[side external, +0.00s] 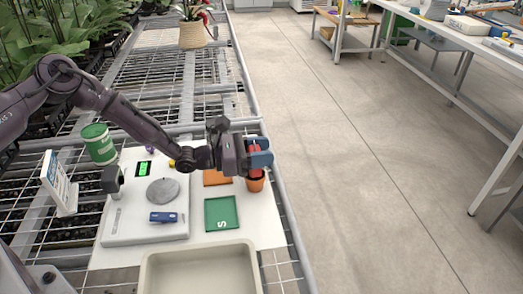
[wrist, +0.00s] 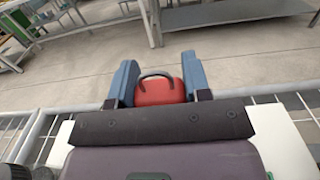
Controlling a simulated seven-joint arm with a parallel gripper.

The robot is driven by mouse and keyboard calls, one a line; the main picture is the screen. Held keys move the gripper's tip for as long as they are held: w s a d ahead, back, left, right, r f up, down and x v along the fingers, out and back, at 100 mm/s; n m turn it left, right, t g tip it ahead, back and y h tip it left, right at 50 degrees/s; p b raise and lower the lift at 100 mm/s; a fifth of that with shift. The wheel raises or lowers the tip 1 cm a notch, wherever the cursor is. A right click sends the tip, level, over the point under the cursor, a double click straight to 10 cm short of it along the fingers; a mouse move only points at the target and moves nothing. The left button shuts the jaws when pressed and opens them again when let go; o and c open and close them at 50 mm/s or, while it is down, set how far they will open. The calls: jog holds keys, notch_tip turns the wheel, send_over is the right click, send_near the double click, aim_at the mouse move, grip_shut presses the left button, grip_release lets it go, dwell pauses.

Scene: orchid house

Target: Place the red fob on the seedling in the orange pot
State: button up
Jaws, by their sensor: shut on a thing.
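My gripper (side external: 262,152) is shut on the red fob (wrist: 160,92), which sits between the two blue fingers in the wrist view with a dark loop arching over it. In the side view the red fob (side external: 254,152) shows partly between the fingers. The orange pot (side external: 255,184) stands on the white board's right edge, just below my gripper. I cannot make out the seedling; the fob and fingers cover the space above the pot. Whether the fob touches the pot or seedling I cannot tell.
Left are a round grey plate (side external: 163,190), a green can (side external: 98,143) and a white sign (side external: 58,184). A beige bin (side external: 203,251) is in front.

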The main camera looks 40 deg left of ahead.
jog(key=o, duration=0.9)
jog(key=shift+f, duration=0.1)
